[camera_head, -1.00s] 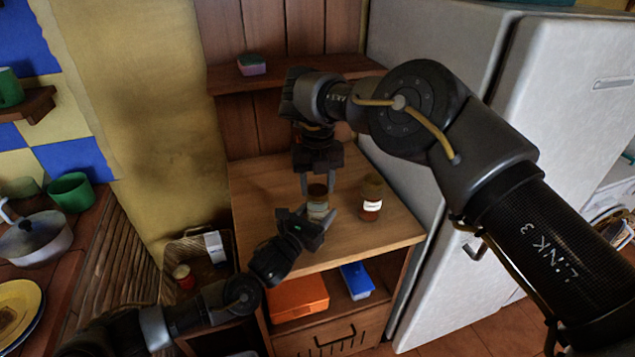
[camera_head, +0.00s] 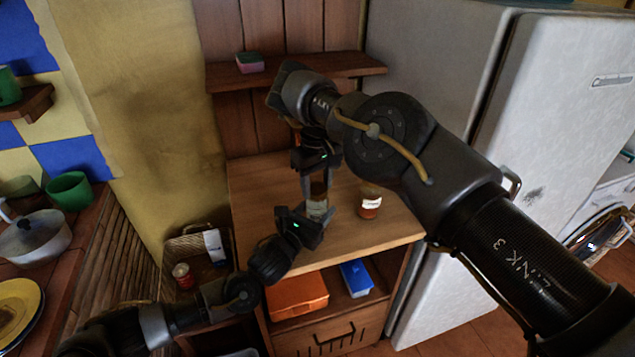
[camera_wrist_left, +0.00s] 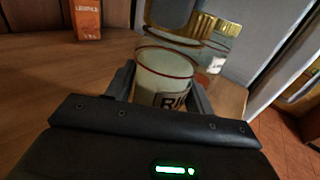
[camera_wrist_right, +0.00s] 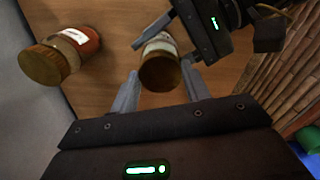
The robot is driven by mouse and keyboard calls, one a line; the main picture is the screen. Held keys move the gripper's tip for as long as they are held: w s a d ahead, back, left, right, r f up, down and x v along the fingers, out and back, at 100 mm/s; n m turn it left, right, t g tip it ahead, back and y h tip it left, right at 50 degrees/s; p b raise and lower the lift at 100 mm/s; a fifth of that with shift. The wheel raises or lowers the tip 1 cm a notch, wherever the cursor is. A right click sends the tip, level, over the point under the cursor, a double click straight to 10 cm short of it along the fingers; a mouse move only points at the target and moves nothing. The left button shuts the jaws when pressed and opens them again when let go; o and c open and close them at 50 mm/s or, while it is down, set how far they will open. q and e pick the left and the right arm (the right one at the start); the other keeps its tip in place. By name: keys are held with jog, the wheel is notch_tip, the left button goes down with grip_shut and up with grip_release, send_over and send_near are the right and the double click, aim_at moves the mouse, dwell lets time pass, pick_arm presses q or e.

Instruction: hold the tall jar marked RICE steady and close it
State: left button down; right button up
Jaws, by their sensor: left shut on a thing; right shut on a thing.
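The RICE jar (camera_head: 317,209) stands on the wooden counter, clear with pale contents. Its partly hidden label reads "RI" in the left wrist view (camera_wrist_left: 173,101). My left gripper (camera_head: 309,226) is shut around its body. My right gripper (camera_head: 317,181) comes from above, shut on the brown-gold lid (camera_wrist_right: 160,73). In the right wrist view the lid sits between my right fingertips, in line with the jar. In the left wrist view a gold lid shows above the jar's rim; I cannot tell whether it is seated.
A second lidded jar (camera_head: 370,205) with orange-red contents stands close on the right. The fridge (camera_head: 440,70) bounds the counter there. A shelf with a sponge (camera_head: 250,62) is behind. A basket (camera_head: 185,248) is at the left; an orange box (camera_head: 298,297) lies below.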

pick_arm(q)
jog(key=shift+f, duration=0.1)
pick_arm(e)
jog(key=m, duration=0.3)
jog(key=shift+m, duration=0.4)
jog(key=o, duration=0.9)
jog(key=shift+o, duration=0.2)
jog(key=shift+s+r, duration=0.1)
jog(key=shift+r, duration=2.15)
jog(key=shift+c, duration=0.5)
